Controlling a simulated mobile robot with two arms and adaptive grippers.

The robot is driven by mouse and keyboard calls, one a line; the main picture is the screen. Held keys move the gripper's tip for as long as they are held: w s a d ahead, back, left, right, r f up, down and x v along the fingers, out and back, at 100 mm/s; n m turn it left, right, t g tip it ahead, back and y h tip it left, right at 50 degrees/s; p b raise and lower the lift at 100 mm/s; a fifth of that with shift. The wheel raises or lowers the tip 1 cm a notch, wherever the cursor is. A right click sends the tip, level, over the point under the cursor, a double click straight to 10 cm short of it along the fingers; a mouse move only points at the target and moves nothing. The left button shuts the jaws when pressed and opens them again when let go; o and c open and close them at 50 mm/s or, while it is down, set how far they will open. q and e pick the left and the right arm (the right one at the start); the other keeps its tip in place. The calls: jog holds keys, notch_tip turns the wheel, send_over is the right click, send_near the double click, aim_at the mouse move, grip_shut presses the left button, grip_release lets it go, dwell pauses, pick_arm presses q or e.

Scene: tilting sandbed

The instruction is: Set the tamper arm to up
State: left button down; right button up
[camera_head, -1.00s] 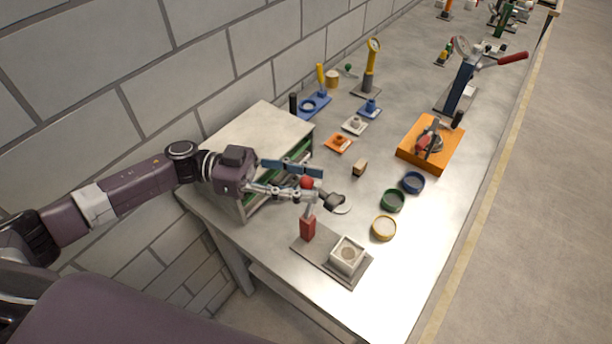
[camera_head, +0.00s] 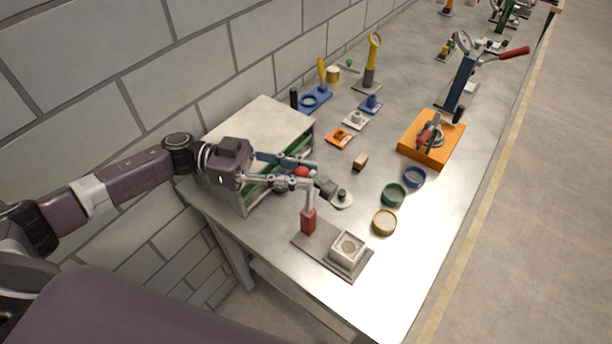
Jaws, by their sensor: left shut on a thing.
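The tamper stands at the front of the bench. Its red post (camera_head: 308,221) rises from a grey base plate (camera_head: 318,251). A grey link goes up from the post to the tamper arm, whose dark head (camera_head: 326,188) points right and slightly down. A red ball knob (camera_head: 302,171) is at the arm's other end. My left gripper (camera_head: 312,176) is shut on the red knob, with one finger on each side; the fingers hide part of the knob and arm. My right gripper is not in view.
A shelf box (camera_head: 262,126) stands behind my left gripper. A pale disc with a dark knob (camera_head: 342,200) lies near the arm's head. Yellow (camera_head: 384,222), green (camera_head: 393,195) and blue (camera_head: 414,177) rings lie to the right. An orange block (camera_head: 425,150) stands farther back.

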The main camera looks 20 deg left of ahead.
pick_arm(q)
jog(key=c, duration=2)
grip_release()
jog(key=shift+w+a, duration=0.3)
jog(key=shift+o, duration=1.3)
jog(key=shift+w+f, duration=0.1)
jog(key=shift+f, duration=0.1)
jog(key=a, duration=0.7)
jog(key=shift+s+a, duration=0.3)
jog(key=shift+s, duration=0.05)
